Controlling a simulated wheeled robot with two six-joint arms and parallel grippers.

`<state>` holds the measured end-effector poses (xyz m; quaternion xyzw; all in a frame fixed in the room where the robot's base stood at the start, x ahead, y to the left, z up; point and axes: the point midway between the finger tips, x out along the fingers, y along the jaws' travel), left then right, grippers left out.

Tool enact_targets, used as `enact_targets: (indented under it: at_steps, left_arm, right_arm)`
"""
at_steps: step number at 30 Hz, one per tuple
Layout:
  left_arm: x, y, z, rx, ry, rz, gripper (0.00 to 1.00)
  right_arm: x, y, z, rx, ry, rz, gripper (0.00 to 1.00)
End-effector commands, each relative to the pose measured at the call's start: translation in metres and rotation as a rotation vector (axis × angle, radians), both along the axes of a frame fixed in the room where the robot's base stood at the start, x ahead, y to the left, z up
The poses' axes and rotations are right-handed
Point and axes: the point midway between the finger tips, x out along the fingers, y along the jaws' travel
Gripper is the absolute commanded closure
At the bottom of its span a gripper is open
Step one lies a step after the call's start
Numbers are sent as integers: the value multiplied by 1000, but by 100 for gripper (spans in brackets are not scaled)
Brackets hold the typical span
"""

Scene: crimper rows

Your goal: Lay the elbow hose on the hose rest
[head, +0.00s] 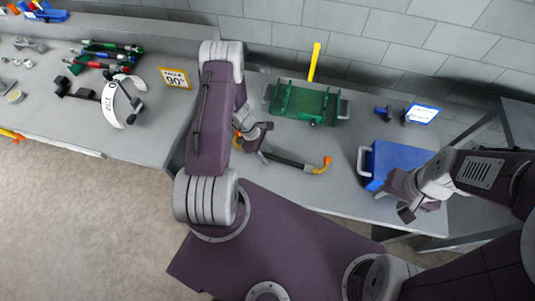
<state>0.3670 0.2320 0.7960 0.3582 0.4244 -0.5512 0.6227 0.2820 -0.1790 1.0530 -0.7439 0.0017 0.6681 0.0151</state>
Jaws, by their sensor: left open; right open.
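The elbow hose (287,161) looks like a black tube with a bent orange end at its right. It lies on the grey bench in front of the green tray. My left gripper (258,143) is open at the hose's left end and partly covers it; I cannot tell whether they touch. More orange shows just left of this gripper. Two small blue supports (382,112) stand beside a blue-edged sign at the right; they may be the hose rest, though I cannot read the sign. My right gripper (407,211) is open and empty at the blue bin's front.
A green tray (305,101) with grey handles stands behind the hose, a yellow post (314,62) behind it. A blue bin (397,163) stands at the right. Tools, a white ring (113,104) and a "90°" sign (175,78) occupy the left bench.

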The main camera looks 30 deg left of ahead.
Motion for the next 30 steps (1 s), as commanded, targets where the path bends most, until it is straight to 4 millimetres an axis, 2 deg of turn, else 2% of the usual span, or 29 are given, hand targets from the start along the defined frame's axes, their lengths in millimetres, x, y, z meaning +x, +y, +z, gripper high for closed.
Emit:
enact_targets:
  at_steps: [5, 10, 30]
  left_arm:
    - [0, 0, 0, 1, -1, -1, 55]
    - [0, 0, 0, 1, -1, 0, 100]
    - [0, 0, 0, 0, -1, -1, 100]
  right_arm:
    - [0, 0, 0, 0, 0, 0, 50]
    - [0, 0, 0, 0, 0, 0, 50]
    - [0, 0, 0, 0, 0, 0, 50]
